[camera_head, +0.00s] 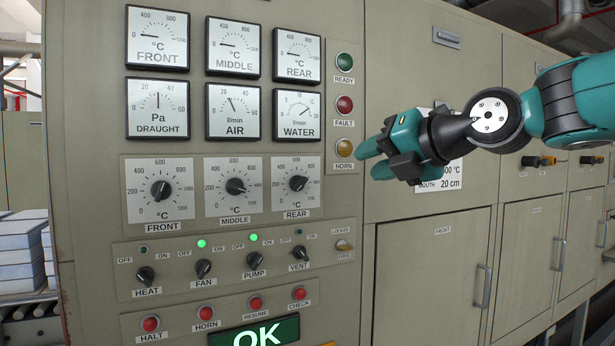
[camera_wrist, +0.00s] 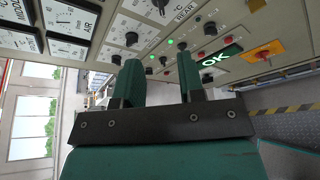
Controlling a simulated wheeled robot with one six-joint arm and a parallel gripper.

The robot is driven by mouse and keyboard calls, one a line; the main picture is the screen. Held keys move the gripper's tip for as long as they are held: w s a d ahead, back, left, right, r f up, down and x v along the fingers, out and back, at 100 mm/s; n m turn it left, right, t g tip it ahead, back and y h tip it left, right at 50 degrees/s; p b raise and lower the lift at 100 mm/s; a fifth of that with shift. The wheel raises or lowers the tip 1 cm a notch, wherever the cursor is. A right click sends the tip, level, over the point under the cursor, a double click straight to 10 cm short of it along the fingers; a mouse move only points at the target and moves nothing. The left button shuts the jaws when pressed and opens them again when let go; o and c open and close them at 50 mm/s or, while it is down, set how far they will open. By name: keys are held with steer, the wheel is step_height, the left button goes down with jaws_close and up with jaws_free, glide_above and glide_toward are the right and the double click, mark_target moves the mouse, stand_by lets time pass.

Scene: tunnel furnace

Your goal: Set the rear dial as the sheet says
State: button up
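The rear dial (camera_head: 297,183) is a black knob on a white °C scale plate, right of the front and middle dials. Its exact setting is too small to read. It also shows at the top edge of the wrist view (camera_wrist: 160,5). The sheet (camera_head: 440,180) is on the panel behind my gripper, which hides most of it; only "00 °C" and "MOUTH 20 cm" show at its lower part. My gripper (camera_head: 370,160) is open and empty, right of the rear dial and apart from it. In the wrist view its two fingers (camera_wrist: 160,80) stand apart with nothing between.
The middle dial (camera_head: 236,186) and front dial (camera_head: 161,190) sit to the left. A green display (camera_head: 254,334) reads OK. Lamps, including the amber horn (camera_head: 344,148), stand between dials and gripper.

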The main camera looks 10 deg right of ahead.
mark_target(305, 182)
steer(key=p+x, duration=0.7)
steer(key=x, duration=0.9)
steer(key=shift+a+r, duration=0.1)
steer(key=shift+w+a+f, duration=0.3)
steer(key=shift+w, duration=0.05)
jaws_close()
